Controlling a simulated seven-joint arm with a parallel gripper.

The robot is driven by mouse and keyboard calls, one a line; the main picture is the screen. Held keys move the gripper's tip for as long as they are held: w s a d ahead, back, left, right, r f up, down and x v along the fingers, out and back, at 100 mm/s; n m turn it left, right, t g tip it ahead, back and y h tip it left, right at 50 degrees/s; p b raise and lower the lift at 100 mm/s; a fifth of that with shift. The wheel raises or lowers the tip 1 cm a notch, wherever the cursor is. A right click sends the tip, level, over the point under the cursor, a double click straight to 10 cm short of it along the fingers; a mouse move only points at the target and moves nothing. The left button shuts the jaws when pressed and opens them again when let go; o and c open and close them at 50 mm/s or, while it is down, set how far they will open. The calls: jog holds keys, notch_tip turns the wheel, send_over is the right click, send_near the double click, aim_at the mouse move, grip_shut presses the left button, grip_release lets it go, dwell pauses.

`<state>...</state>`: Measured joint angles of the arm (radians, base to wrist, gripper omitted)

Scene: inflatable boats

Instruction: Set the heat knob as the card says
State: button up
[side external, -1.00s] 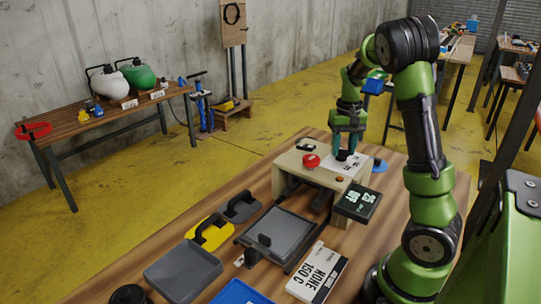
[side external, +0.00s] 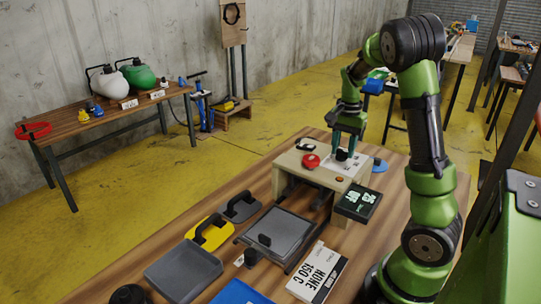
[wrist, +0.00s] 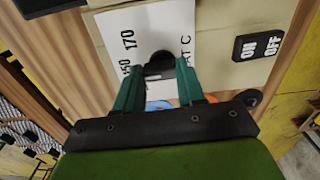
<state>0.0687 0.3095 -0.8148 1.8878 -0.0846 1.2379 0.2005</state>
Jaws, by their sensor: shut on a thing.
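The black heat knob (side external: 341,155) stands on a white dial plate (side external: 336,165) on top of the beige machine (side external: 310,155). My gripper (side external: 348,150) points down over it, shut on the knob. In the wrist view the knob (wrist: 160,66) sits between my green fingertips (wrist: 162,76), which hide part of it. The dial plate there (wrist: 190,22) shows "150", "170" and letters ending in "AT C".
A red knob (side external: 311,161) is beside the dial.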

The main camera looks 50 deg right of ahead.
aim_at(343, 150)
dwell(0.3)
jog(key=o, duration=1)
jog(key=shift+o, duration=0.2)
jog(key=shift+r, duration=0.15)
notch_tip(343, 150, up, 17)
